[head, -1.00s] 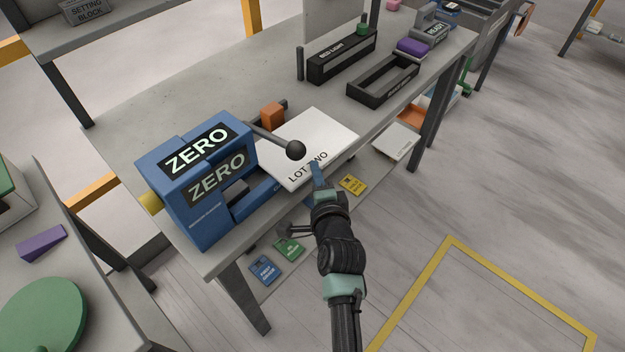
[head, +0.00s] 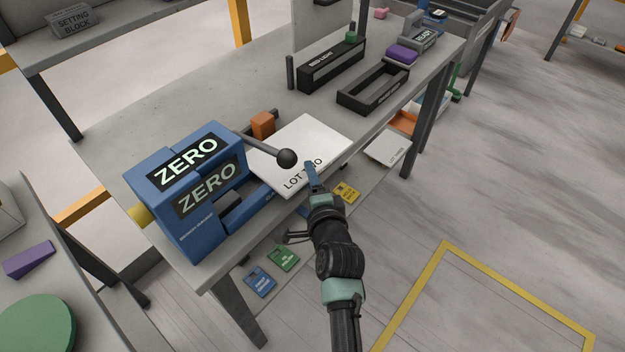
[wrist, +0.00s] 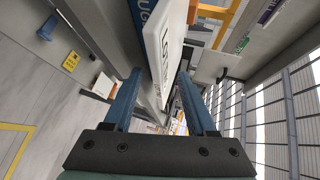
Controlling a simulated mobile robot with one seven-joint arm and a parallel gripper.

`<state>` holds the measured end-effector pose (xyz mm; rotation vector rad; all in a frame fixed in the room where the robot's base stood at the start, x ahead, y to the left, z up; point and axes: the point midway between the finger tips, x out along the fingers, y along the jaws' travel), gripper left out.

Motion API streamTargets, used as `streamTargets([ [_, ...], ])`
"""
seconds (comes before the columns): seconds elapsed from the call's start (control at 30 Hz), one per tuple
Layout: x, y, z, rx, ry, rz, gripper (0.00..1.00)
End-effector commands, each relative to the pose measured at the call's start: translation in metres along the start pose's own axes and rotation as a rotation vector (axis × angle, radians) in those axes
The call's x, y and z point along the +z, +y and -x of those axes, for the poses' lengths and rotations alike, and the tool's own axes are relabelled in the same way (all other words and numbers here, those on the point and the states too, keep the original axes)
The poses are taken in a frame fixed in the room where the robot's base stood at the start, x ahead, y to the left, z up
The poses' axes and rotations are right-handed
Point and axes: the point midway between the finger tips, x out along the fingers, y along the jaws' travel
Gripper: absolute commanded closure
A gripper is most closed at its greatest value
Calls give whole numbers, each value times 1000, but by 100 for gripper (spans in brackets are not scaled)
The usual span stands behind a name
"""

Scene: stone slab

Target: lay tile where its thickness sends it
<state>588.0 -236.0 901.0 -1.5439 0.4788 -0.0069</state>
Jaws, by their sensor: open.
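A flat white tile (head: 312,142) lettered LOT TWO lies on the grey bench beside a blue gauge (head: 187,189) with two ZERO displays. The gauge's black-knobbed lever (head: 287,158) reaches over the tile. My gripper (head: 311,172) is at the tile's front edge, fingers pointing towards it. In the wrist view my gripper (wrist: 160,75) is open, with the tile (wrist: 163,40) edge-on ahead and partly between its two blue fingers. I cannot tell whether either finger touches it. A second white tile-like slab (head: 388,149) with small lettering sits lower, past the bench's front edge.
Two black trays stand farther along the bench: a lettered one (head: 332,66) and an open one (head: 373,90). An orange block (head: 263,124) is behind the tile. Blue (head: 260,281), green (head: 284,258) and yellow (head: 346,192) cards lie below. The floor at right is open, with a yellow outline (head: 444,245).

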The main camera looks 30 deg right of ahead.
Motion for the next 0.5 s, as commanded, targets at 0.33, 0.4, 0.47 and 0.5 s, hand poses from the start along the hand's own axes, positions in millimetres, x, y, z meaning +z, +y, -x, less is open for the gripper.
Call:
streamTargets([
  [0.33, 0, 1, 34, 2, 0, 0, 43],
  [0.4, 0, 0, 48, 1, 1, 0, 43],
  [0.47, 0, 1, 60, 2, 1, 0, 43],
  [0.5, 0, 1, 68, 3, 1, 0, 43],
])
